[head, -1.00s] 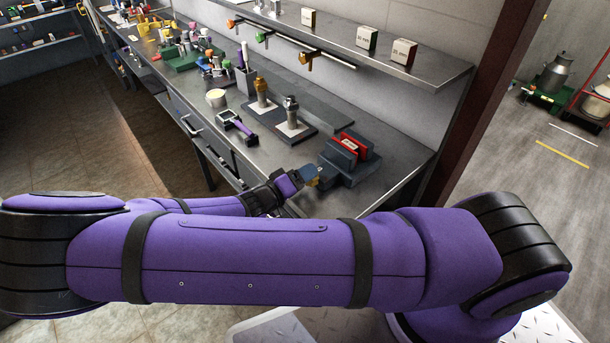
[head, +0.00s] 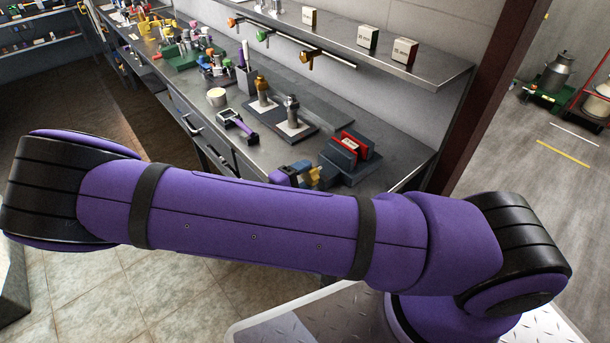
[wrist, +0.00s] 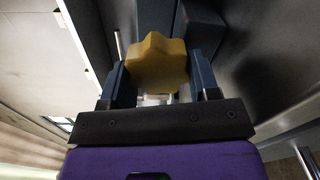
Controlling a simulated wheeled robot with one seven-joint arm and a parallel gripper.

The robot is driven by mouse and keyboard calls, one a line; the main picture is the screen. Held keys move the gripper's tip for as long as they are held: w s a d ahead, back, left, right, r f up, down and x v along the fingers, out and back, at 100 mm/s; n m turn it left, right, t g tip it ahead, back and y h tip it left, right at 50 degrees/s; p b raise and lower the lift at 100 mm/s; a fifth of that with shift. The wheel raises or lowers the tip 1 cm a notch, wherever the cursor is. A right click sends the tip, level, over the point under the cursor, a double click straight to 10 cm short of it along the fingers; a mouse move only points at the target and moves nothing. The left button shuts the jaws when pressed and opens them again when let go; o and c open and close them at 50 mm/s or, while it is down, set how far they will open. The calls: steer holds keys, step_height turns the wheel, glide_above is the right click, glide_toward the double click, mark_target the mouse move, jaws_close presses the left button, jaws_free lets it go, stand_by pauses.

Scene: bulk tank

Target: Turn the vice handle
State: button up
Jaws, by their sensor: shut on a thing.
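The vice (head: 350,157) is a dark blue-grey block with red-lined jaws, at the right end of the steel bench in the head view. Its handle is a yellow lobed knob (head: 315,174) on the vice's front side. In the wrist view the knob (wrist: 158,64) sits between the two blue-grey fingers of my gripper (wrist: 156,72). My gripper (head: 305,172) is shut on the knob. My forearm hides part of the wrist in the head view.
On the bench stand two metal fittings on dark plates (head: 293,115), a purple-handled tool (head: 239,124) and a pale round tub (head: 217,97). A shelf (head: 400,62) with small boxes overhangs the back. The bench's right front corner is mostly clear.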

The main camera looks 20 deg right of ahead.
steer(key=shift+n, duration=0.5)
steer(key=o, duration=0.9)
steer(key=shift+a, duration=0.15)
steer(key=v, duration=1)
steer(key=shift+s+a, duration=0.15)
steer(key=shift+a, duration=0.15)
